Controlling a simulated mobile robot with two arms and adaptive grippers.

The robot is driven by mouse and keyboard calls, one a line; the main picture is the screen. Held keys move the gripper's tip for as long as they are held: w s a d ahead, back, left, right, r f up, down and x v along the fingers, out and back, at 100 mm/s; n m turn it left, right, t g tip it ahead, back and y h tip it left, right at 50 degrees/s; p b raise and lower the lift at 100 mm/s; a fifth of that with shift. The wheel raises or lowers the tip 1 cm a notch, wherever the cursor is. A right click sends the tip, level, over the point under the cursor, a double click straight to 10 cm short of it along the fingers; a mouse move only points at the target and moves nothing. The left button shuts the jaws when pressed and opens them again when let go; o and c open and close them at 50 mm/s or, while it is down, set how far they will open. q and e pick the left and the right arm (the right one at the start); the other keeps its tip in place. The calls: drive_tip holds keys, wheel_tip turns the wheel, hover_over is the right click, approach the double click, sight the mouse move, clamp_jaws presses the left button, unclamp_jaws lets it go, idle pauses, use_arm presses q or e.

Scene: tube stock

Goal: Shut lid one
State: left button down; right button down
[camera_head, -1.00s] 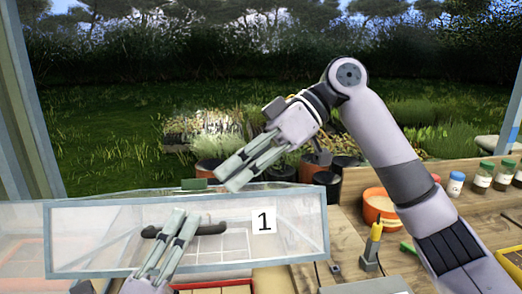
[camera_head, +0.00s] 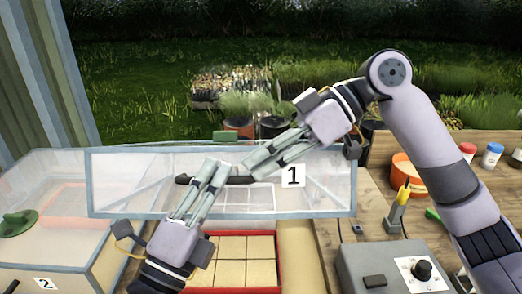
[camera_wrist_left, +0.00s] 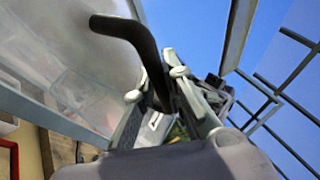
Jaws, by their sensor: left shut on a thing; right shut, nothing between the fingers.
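Lid one is a clear framed panel (camera_head: 325,200) marked "1", standing raised and tilted over its box. Its dark bar handle (camera_head: 240,180) runs across the panel. My left gripper (camera_head: 216,168) is shut on this handle, and its fingers cover part of the bar. In the left wrist view the bent black handle (camera_wrist_left: 125,28) runs down between the fingers of the left gripper (camera_wrist_left: 156,84). My right gripper (camera_head: 248,166) is shut and empty, in front of the lid's upper part beside the "1" label (camera_head: 293,176). I cannot tell whether it touches the panel.
Below the lid is a red-rimmed tray (camera_head: 279,262) with several tan cells. A second box marked "2" (camera_head: 45,284) stands at left, with a green object (camera_head: 18,222) over it. A grey control box (camera_head: 355,262), an orange pot (camera_head: 405,175) and a yellow-tipped tool (camera_head: 399,208) are at right.

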use_arm(q)
drive_tip(key=shift+s+d+r, duration=0.1)
drive_tip(key=shift+r, duration=0.3)
drive_tip(key=c, duration=2.1)
unclamp_jaws()
drive_tip(key=shift+o, duration=0.9)
drive_tip(key=shift+d, duration=0.1)
